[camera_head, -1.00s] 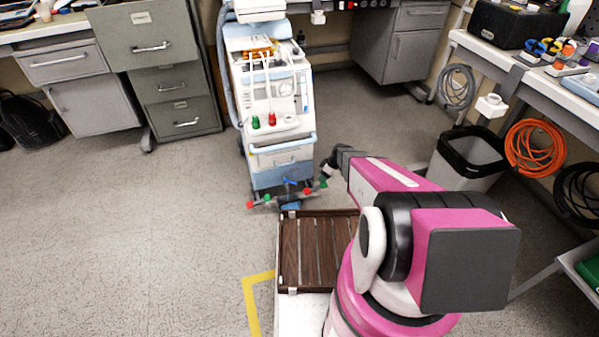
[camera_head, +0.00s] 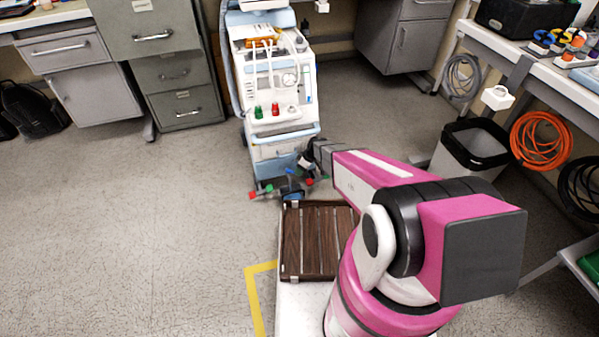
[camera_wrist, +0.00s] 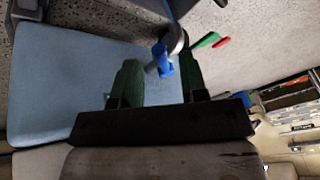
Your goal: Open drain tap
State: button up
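A blue tap handle (camera_wrist: 163,62) on a grey metal fitting lies between my gripper's fingers in the wrist view, near the fingertips. My gripper (camera_wrist: 160,78) has green-padded fingers that stand apart, with a visible gap beside the handle. I cannot tell whether a finger touches it. In the head view, the taps (camera_head: 285,184) stick out low at the front of the white and blue pump machine (camera_head: 275,95), with red, blue and green ends. My gripper is beside them on the right, small and partly hidden by its own wrist.
A slatted brown wooden surface (camera_head: 315,240) lies just in front of the machine. A black-rimmed bin (camera_head: 475,145) and a bench with coiled cables (camera_head: 540,140) stand to the right. Grey drawers (camera_head: 175,90) stand behind left. The left floor is clear.

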jog(key=shift+x, duration=0.75)
grip_shut()
jog(key=shift+s, duration=0.1)
jog(key=shift+s+a+m+t+h, duration=0.15)
jog(key=shift+s+a+m+t, duration=0.35)
jog(key=shift+m, duration=0.75)
jog(key=shift+s+a+m+t+h, duration=0.25)
jog(key=shift+s+m+t, duration=0.3)
jog(key=shift+m, duration=0.75)
jog(key=shift+s+a+m+t+h, duration=0.1)
jog(key=shift+s+a+m+t, duration=0.4)
jog(key=shift+m, duration=0.75)
